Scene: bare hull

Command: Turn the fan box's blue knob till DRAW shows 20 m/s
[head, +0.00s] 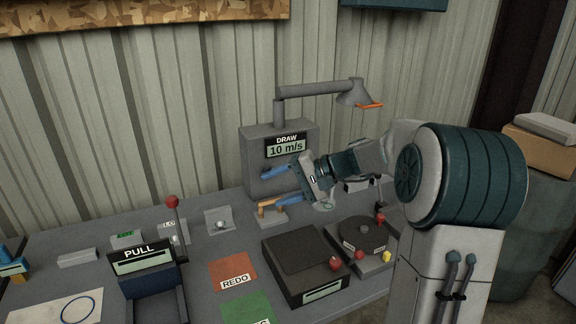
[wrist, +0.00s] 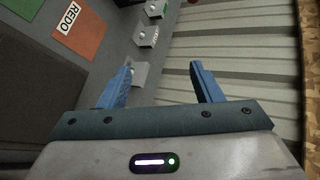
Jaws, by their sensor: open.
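The grey fan box (head: 252,148) stands at the back of the bench against the wall. Its DRAW display (head: 286,147) reads 10 m/s. My gripper (head: 272,188) is in front of the box, below the display, with its blue fingers pointing left. The fingers are apart with nothing seen between them; the wrist view (wrist: 162,80) shows them spread too. A darker blue bit shows at the tip of the upper finger; I cannot tell whether it is the blue knob. Otherwise the knob is hidden. The fan box is not recognisable in the wrist view.
A small orange-topped stand (head: 268,206) is close by the lower finger. A grey lamp-like arm (head: 315,89) reaches right above the box. A dark box with a red knob (head: 297,265), a round turntable (head: 362,236) and a red-balled PULL lever unit (head: 140,258) stand nearer the front.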

